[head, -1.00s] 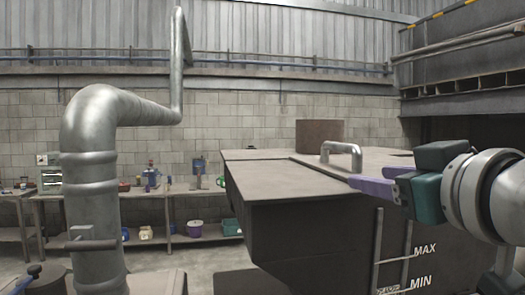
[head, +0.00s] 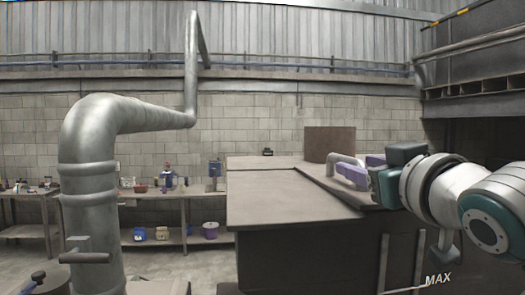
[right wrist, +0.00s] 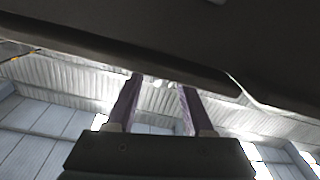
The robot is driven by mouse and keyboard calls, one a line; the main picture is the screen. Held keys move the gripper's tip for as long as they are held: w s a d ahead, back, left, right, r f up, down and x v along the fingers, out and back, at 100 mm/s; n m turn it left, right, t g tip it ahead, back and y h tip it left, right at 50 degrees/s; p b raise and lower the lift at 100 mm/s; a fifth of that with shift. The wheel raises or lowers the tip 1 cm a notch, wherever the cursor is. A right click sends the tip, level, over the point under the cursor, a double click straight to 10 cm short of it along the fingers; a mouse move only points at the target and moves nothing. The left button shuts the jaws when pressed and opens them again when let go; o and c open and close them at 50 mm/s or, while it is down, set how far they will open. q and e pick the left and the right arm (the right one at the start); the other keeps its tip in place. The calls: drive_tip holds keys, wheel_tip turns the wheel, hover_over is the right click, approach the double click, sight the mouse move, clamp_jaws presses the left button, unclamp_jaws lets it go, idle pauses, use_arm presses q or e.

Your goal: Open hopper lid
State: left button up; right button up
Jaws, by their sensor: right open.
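The hopper (head: 310,255) is a large dark box with a flat grey-brown top, right of centre in the head view. Its lid (head: 318,176) is the panel on the right of the top, and it looks flat or nearly flat. A grey bar handle (head: 338,158) stands on the lid, partly hidden by my right gripper. My right gripper (head: 346,168), with purple fingers, is open at the handle; I cannot tell if it touches. In the right wrist view the two fingers (right wrist: 158,88) are apart with no object visibly held. My left gripper is not in view.
A thick metal pipe (head: 88,190) rises close by at the left. Workbenches (head: 160,190) with small items line the back wall. A dark surface (right wrist: 120,45) fills the top of the right wrist view.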

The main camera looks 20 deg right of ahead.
sight(349, 162)
drive_tip(key=shift+p+x, duration=0.8)
drive_tip(key=shift+x, duration=1.6)
clamp_jaws()
